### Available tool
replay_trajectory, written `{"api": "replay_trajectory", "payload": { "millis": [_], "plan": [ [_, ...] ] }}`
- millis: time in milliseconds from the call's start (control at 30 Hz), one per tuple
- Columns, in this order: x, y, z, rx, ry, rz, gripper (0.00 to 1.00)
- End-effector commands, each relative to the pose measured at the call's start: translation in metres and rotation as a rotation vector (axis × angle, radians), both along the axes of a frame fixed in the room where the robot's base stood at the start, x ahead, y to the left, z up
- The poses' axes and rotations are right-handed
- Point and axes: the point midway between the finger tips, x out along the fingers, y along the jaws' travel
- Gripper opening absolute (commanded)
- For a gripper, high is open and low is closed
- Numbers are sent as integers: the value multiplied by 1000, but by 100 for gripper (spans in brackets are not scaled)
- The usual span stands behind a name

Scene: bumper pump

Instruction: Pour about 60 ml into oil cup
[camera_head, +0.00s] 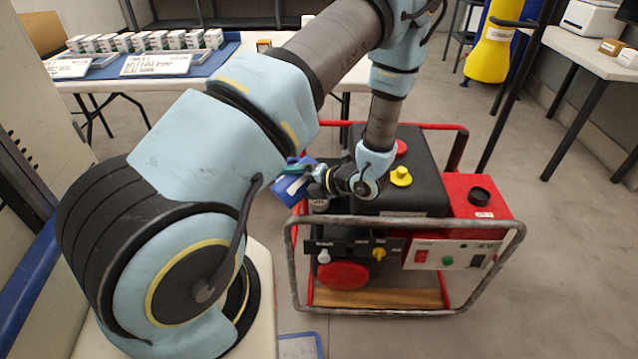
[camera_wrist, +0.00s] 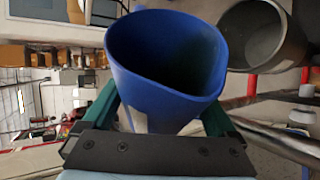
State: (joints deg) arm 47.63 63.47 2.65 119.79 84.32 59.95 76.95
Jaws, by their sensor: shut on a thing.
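A blue jug (camera_head: 290,185) is held at the left side of the machine, tilted in the head view. My gripper (camera_wrist: 160,112) is shut on the jug, with its green fingers on both sides of it. In the wrist view the jug's open mouth (camera_wrist: 168,50) faces the camera, and its inside is dark; I cannot make out any liquid. A grey round cup (camera_wrist: 262,38), seemingly the oil cup, is beside the jug's rim in the wrist view. In the head view the cup (camera_head: 318,205) is just below and right of the jug, partly hidden, with a label that seems to read OIL.
A table (camera_head: 225,50) with a blue mat and small boxes stands behind. The floor at right is clear.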

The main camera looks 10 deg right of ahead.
Motion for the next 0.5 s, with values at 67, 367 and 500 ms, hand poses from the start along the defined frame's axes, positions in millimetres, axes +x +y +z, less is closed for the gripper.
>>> {"api": "replay_trajectory", "payload": {
  "millis": [67, 367, 500],
  "plan": [
    [1, 0, 2, 7, 3, -1, 20],
    [0, 0, 5, 38, 24, 0, 20],
    [0, 0, 4, 42, 28, 0, 20]
  ]
}}
